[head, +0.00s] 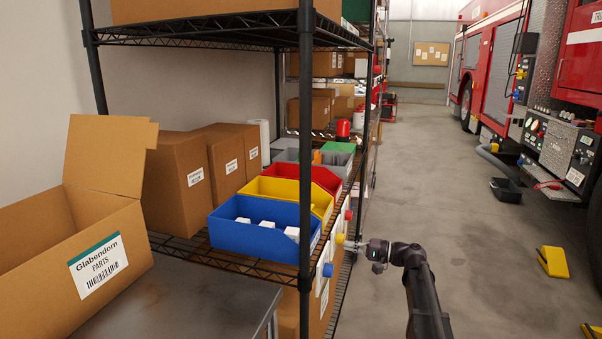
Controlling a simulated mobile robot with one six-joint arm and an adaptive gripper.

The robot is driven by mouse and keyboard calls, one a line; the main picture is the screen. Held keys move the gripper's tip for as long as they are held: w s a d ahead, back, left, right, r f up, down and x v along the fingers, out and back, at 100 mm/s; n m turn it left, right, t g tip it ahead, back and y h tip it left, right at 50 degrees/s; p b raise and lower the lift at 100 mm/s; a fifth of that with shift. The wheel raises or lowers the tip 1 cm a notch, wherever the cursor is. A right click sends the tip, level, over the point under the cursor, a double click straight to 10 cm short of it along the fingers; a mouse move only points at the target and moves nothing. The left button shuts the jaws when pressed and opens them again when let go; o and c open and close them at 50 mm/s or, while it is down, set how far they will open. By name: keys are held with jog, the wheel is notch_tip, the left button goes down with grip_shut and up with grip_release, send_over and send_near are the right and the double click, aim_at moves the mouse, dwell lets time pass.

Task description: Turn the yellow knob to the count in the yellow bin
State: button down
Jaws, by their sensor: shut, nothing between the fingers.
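The yellow bin (282,188) sits on the wire shelf between the blue bin and the red bin. The blue bin hides most of its inside, and I cannot count what it holds. The yellow knob (340,238) is on the shelf's front edge, below the bins. My gripper (350,242) is shut and empty, with its tips right at the yellow knob. I cannot tell whether they touch it. The knob's setting is too small to read.
The blue bin (255,238) holds white pieces. A blue knob (327,270) and a red knob (348,215) flank the yellow one. The red bin (302,175) stands behind. A black shelf post (305,150) rises left of the knobs. Open floor (450,190) lies right.

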jog(key=v, duration=0.4)
jog(key=shift+s+d, duration=0.1)
jog(key=shift+d, duration=0.25)
jog(key=shift+s+a+f, duration=0.1)
jog(key=s+a+f+n+g+h, duration=0.1)
jog(key=s+a+f+g+h, duration=0.1)
jog(key=s+a+f+h, duration=0.3)
jog(key=s+a+f+n+g+h, duration=0.1)
jog(key=s+a+f+g+h, duration=0.1)
jog(key=s+f, duration=0.45)
jog(key=s+d+f+n+g+h, duration=0.1)
jog(key=s+d+f+h, duration=0.15)
jog(key=s+h, duration=0.35)
jog(key=s+d+f+n+g+h, duration=0.1)
jog(key=s+d+f+h, duration=0.1)
jog(key=s+f+h, duration=0.35)
notch_tip(320, 180, up, 36)
jog(key=s+y+p, duration=0.1)
jog(key=p, duration=3.4)
jog(key=shift+s+d, duration=0.25)
jog(key=shift+s, duration=0.15)
